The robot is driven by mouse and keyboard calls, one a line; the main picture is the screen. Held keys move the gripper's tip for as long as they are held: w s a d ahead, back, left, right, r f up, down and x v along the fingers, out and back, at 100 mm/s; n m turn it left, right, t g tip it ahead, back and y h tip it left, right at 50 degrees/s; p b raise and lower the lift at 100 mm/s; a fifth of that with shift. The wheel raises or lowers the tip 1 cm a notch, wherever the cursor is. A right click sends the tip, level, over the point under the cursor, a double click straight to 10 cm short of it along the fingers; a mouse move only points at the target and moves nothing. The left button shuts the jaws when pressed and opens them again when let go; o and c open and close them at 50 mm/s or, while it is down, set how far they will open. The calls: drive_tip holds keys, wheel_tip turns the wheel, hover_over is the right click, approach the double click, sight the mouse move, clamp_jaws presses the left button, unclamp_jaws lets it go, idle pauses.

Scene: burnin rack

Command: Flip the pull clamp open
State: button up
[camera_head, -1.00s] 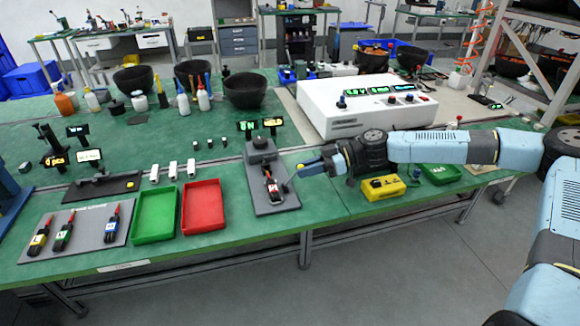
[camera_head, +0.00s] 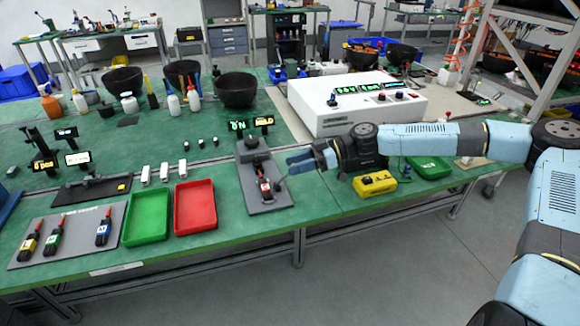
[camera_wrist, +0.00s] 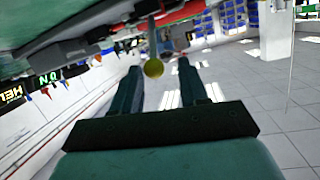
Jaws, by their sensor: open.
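The clamp fixture (camera_head: 282,203) is a grey plate with a dark block on the green bench, with a red-and-white part in its middle. The clamp's thin lever (camera_head: 279,184) shows small at the fixture's right side. In the wrist view a rod ends in a yellowish ball knob (camera_wrist: 153,68), seemingly the clamp handle's end. My gripper (camera_head: 290,168) is at the fixture's right side, just above it. In the wrist view my gripper (camera_wrist: 158,66) is open, with the knob showing between the fingertips and no finger visibly touching it. The clamp's inner linkage is too small to tell.
A green tray (camera_head: 129,232) and a red tray (camera_head: 178,222) stand left of the fixture. A yellow box (camera_head: 375,185) and a white instrument box (camera_head: 335,118) are at the right. A small display (camera_head: 264,121) behind the fixture reads HOLD.

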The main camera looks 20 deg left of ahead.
drive_tip(key=s+d+r, duration=0.7)
drive_tip(key=s+r, duration=0.4)
drive_tip(key=shift+s+d+r, duration=0.3)
drive_tip(key=shift+s+r, duration=0.05)
drive_tip(key=shift+s, duration=0.05)
